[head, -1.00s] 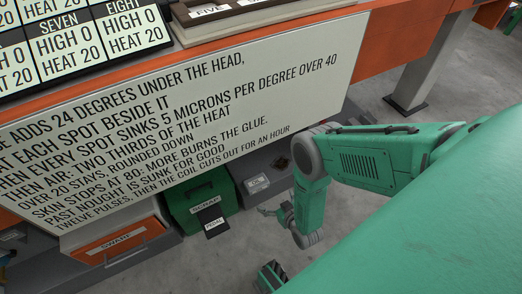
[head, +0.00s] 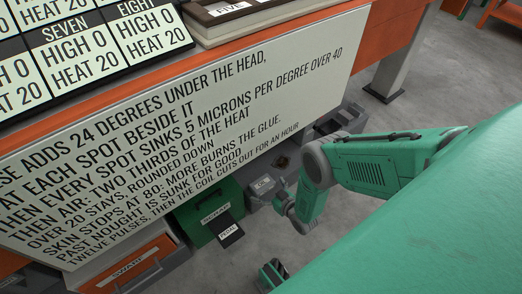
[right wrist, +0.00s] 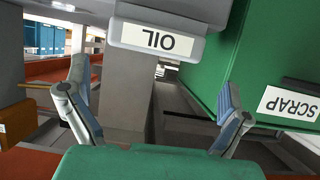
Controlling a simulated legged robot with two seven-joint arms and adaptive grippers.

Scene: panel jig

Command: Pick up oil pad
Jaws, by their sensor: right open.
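The oil pad, a grey block with a white OIL label (head: 263,185), is low under the bench in the head view, just right of the green SCRAP bin. In the right wrist view the oil pad (right wrist: 157,40) is at the top centre, its label upside down. My right gripper (head: 281,202) is beside the oil pad in the head view, partly hidden by its own wrist. In the right wrist view my right gripper (right wrist: 155,110) is open, with its fingers spread and nothing between them. The pad lies beyond the fingertips. My left gripper is not in view.
The green SCRAP bin (head: 203,203) with its pedal is close to the left of the oil pad and fills the right side of the wrist view. An orange SWARF drawer (head: 130,268) is further left. A large text panel (head: 180,150) hangs above.

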